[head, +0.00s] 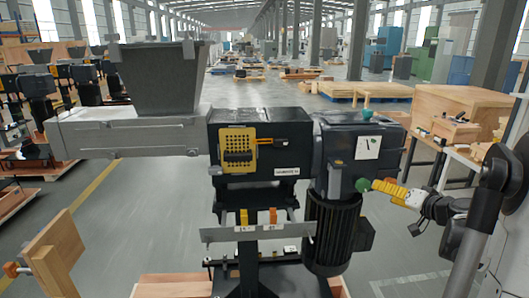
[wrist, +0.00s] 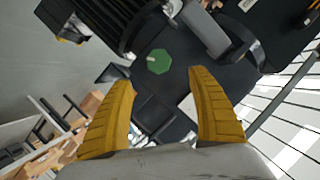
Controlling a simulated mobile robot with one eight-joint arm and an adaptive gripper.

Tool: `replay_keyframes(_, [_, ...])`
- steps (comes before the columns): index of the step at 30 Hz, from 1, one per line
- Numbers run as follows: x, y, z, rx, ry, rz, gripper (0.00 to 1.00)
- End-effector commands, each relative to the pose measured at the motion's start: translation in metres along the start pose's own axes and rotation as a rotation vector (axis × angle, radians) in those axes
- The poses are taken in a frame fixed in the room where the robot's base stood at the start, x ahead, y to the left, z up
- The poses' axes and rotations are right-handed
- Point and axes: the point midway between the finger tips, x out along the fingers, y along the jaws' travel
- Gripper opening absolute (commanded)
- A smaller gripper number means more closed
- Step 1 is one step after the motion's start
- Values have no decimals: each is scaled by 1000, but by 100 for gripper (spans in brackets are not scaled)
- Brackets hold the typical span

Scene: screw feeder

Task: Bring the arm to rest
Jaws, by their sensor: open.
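My gripper (head: 377,187) has yellow ridged fingers and reaches in from the right in the head view. Its tips are close to a green knob (head: 363,185) on the side of the screw feeder (head: 258,137). I cannot tell from the head view whether they touch it. In the wrist view my gripper (wrist: 160,76) has its two fingers well apart with nothing held between them. A green eight-sided knob (wrist: 159,62) shows beyond and between the tips there, apart from both fingers.
The feeder carries a grey hopper (head: 163,78), a dark ribbed motor (head: 332,232) and a second green knob (head: 367,115) on top. A wooden workbench (head: 455,155) with boxes stands behind my arm at the right. Open floor (head: 140,205) shows at the left.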

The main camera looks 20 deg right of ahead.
Motion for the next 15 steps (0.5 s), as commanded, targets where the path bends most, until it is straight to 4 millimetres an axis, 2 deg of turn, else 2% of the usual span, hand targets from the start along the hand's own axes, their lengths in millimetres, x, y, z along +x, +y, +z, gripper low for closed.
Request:
replay_keyframes(2, [1,-3,1,-1,-5,0,69])
replay_keyframes(5, [5,-25,12,-13,-45,0,69])
replay_keyframes(8, [9,-74,39,-40,-135,6,69])
replay_keyframes(11, [4,-136,83,-92,-257,26,69])
replay_keyframes(12, [-2,-160,103,-118,-305,37,69])
replay_keyframes(15, [-24,-209,151,-191,-410,68,69])
